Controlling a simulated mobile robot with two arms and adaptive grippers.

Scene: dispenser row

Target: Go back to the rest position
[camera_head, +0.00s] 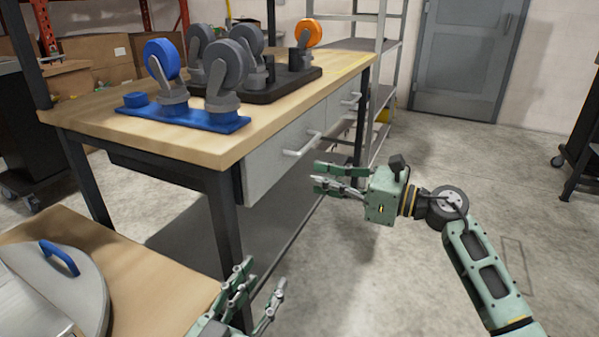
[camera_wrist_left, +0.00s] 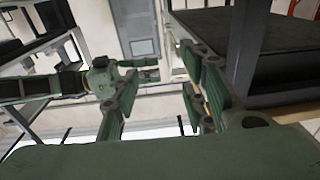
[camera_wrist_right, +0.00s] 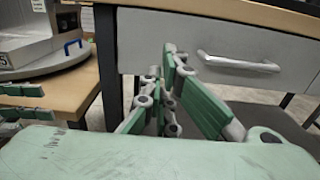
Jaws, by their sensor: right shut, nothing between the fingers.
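My left gripper (camera_head: 262,276) is at the bottom of the head view, to the right of the near wooden table. Its fingers are apart with nothing between them, as the left wrist view (camera_wrist_left: 156,78) also shows. My right gripper (camera_head: 322,180) is in front of the workbench drawers, its fingers pointing left toward them, apart from the drawer handles. It is shut and empty. In the right wrist view its fingers (camera_wrist_right: 165,80) show in front of the pale drawer front.
The workbench (camera_head: 190,150) carries a blue dispenser base (camera_head: 180,116), a black base and several round dispensers. A drawer handle (camera_head: 302,145) sticks out near my right gripper. A round metal lid with a blue handle (camera_head: 60,257) is at lower left.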

